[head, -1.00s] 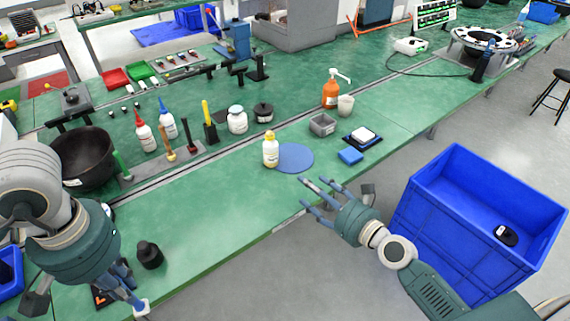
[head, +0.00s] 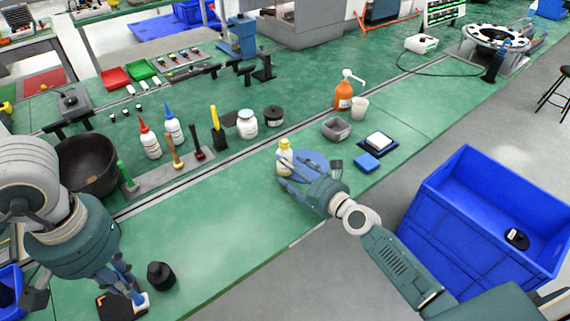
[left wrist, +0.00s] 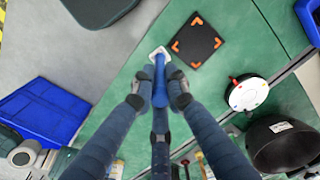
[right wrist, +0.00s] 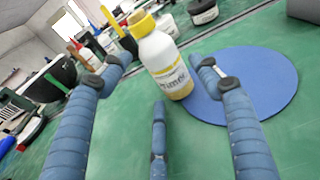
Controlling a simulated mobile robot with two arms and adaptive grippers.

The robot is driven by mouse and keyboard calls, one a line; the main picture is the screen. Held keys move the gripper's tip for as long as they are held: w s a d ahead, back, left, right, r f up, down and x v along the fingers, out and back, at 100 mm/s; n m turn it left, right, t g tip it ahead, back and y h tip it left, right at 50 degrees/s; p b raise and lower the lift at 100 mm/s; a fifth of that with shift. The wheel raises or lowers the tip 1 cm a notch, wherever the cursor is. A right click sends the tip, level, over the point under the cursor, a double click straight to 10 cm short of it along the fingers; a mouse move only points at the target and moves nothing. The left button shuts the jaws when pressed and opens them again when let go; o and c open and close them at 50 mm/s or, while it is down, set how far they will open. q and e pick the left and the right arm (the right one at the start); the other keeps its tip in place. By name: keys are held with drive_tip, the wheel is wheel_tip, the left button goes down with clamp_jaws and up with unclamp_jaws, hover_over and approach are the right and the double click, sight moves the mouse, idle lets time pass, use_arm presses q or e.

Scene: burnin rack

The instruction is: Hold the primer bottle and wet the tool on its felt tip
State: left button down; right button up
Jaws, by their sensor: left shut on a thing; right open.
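The primer bottle (head: 284,160) is white with a yellow cap and stands upright at the left edge of a round blue mat (head: 312,162). In the right wrist view the primer bottle (right wrist: 165,62) shows its label between my open fingers. My right gripper (head: 284,170) is open around or just short of it; contact is not visible. My left gripper (head: 138,298) is shut on a small tool (left wrist: 159,72) with a blue body and a pale square end, held over the front left of the bench. The bottle's felt tip is not visible.
The bench's front middle is clear.

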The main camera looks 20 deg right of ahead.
drive_tip(key=shift+x, duration=1.3)
drive_tip(key=shift+c, duration=0.3)
drive_tip(key=c, duration=1)
